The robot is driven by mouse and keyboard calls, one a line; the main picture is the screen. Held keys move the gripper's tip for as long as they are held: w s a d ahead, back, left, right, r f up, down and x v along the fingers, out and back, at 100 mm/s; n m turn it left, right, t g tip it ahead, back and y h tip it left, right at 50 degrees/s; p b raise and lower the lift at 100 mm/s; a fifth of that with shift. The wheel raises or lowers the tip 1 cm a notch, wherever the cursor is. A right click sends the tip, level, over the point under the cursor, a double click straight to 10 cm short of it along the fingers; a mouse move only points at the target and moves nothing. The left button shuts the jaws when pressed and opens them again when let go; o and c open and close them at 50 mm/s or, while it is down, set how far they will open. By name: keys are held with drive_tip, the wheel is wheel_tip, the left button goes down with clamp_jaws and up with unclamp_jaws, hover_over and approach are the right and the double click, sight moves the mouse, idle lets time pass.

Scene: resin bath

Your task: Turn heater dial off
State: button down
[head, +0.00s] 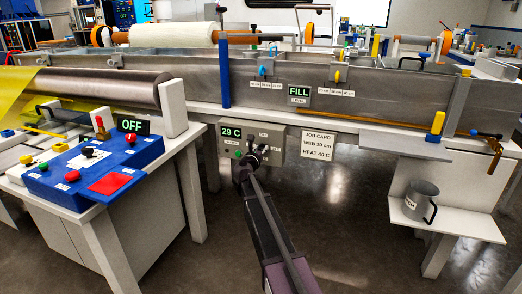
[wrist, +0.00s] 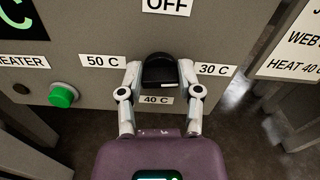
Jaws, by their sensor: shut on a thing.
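The heater dial (wrist: 160,70) is a black knob on the grey heater panel (wrist: 95,30). Around it are labels: OFF (wrist: 167,5) above, 50 C (wrist: 102,61) left, 30 C (wrist: 215,69) right and 40 C (wrist: 156,100) below. A pale mark shows on the dial's lower edge; I cannot tell for certain where it points. My gripper (wrist: 159,74) is shut on the dial, one finger on its left and one on its right. In the head view my gripper (head: 251,157) covers most of the dial, and the panel's display (head: 231,133) reads 29 C.
A green button (wrist: 63,95) is left of the dial. A job card (head: 318,146) reading HEAT 40 C hangs right of the panel. The long metal bath (head: 400,96) runs above. A blue control box (head: 85,170) with an OFF display stands at left.

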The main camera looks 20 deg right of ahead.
drive_tip(key=n, duration=0.4)
drive_tip(key=shift+w, duration=0.1)
drive_tip(key=n, duration=0.4)
drive_tip(key=shift+n, duration=0.3)
drive_tip(key=n, duration=0.3)
drive_tip(key=shift+w+a+f+n, duration=0.1)
drive_tip(key=shift+n, duration=0.2)
drive_tip(key=n, duration=0.4)
drive_tip(key=shift+f, duration=0.1)
drive_tip(key=shift+c, duration=1.4)
unclamp_jaws()
